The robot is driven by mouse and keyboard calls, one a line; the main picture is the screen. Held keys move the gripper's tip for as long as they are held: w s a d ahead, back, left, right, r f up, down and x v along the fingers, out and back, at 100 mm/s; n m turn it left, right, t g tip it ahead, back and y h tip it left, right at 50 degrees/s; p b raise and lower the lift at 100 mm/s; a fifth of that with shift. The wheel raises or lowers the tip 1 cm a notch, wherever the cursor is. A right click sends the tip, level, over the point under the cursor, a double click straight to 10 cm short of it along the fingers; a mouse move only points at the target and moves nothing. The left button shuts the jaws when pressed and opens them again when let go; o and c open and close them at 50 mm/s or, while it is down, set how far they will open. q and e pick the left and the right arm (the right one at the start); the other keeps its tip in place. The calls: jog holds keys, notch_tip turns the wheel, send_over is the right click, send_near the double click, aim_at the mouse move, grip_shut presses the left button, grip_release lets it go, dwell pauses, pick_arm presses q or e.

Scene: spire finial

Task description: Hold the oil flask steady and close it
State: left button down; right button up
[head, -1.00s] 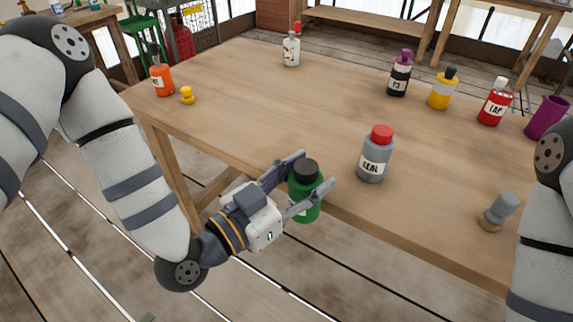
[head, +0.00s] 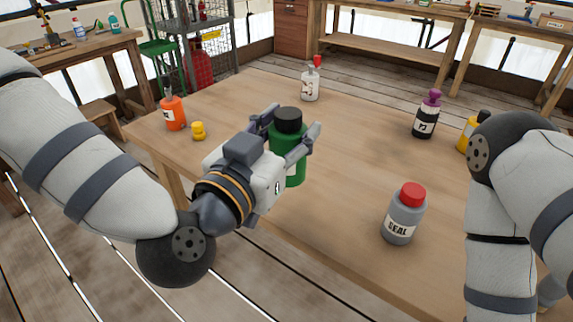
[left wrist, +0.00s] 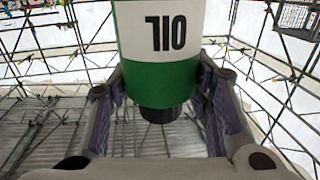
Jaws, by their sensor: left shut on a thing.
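The oil flask (head: 296,171) is green with a black top (head: 289,120), upright in the head view. My left gripper (head: 294,130) is shut on it, one finger on each side below the top. The flask appears held over the table's near left part; I cannot tell how high its base is. In the left wrist view the flask (left wrist: 168,75) shows upside down, with its white band, the OIL label and the black top (left wrist: 161,114) between the fingers.
On the wooden table (head: 330,215) stand a grey SEAL bottle (head: 403,216) with a red cap, an orange bottle (head: 174,114), a small yellow piece (head: 198,131), a white bottle (head: 310,86), a purple-topped bottle (head: 425,117) and a yellow bottle (head: 467,137). The table's middle is clear.

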pick_arm(q)
jog(key=w+f+b, duration=0.2)
jog(key=w+f, duration=0.5)
jog(key=w, duration=0.3)
jog(key=shift+f, duration=0.3)
pick_arm(e)
jog(key=shift+g, duration=0.6)
jog(key=s+f, duration=0.2)
jog(key=s, duration=0.1)
jog(key=shift+f, duration=0.4)
pick_arm(q)
jog(key=shift+w+f+b, duration=0.25)
jog(key=shift+f, duration=0.75)
jog(key=shift+w+f+b, duration=0.2)
jog(key=shift+f+b, duration=0.05)
jog(key=shift+f, duration=0.75)
pick_arm(e)
jog(key=shift+s+f+g, duration=0.3)
jog(key=shift+s+f, duration=0.2)
jog(key=shift+f, duration=0.05)
pick_arm(q)
jog(key=shift+f, duration=0.1)
jog(key=shift+f, duration=0.1)
jog(key=c, duration=0.8)
grip_release()
